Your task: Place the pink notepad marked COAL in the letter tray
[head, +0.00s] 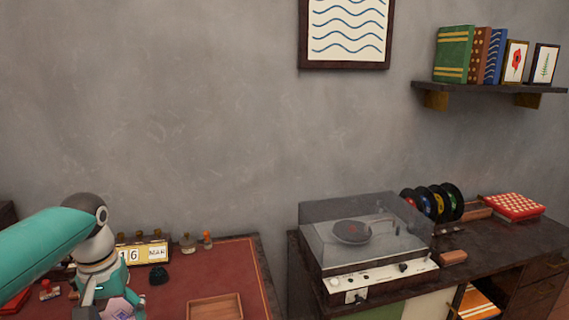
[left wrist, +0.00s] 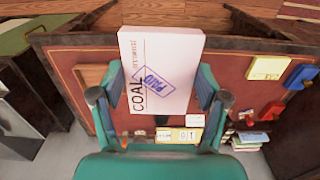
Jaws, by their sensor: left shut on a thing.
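The pink notepad (left wrist: 172,48), marked COAL with a blue PAID stamp, is between the fingers of my left gripper (left wrist: 160,92), which is shut on it above the desk. In the head view the notepad (head: 122,306) shows only partly at the bottom edge, beside my left gripper (head: 106,297). The wooden letter tray (head: 240,302) lies on the red desk top to the right of the gripper, cut off by the bottom edge. In the left wrist view, part of a wooden surface, likely the tray (left wrist: 88,77), shows left of the notepad. My right gripper is out of view.
A record player (head: 362,240) stands on a cabinet to the right.

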